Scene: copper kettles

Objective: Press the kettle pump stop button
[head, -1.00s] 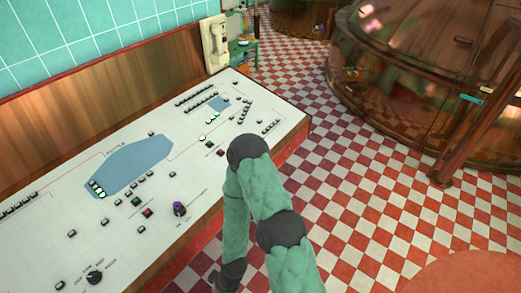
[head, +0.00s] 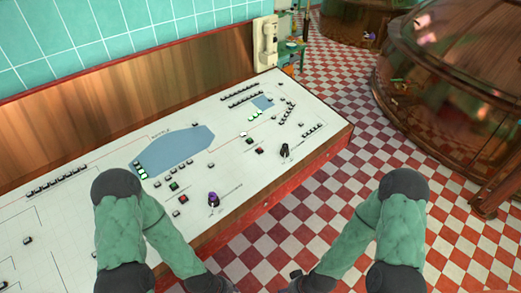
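A white sloped control panel (head: 100,205) carries small buttons in groups and a blue kettle-like shape labelled in tiny print. One red button (head: 183,198) sits beside a green button (head: 173,186), left of a purple-topped knob (head: 213,198). Another red button (head: 259,151) sits left of a black knob (head: 284,150). The labels are too small to read, so I cannot tell which is the kettle pump stop button. Both my arms reach down to the bottom edge, in front of the panel. My grippers do not show; only dark wrist parts appear there.
A telephone (head: 265,43) hangs on the wall at the panel's far end. Large copper kettles (head: 450,75) stand at the right. The red and white checkered floor (head: 350,150) is open between panel and kettles. The wooden backboard (head: 120,85) edges the panel.

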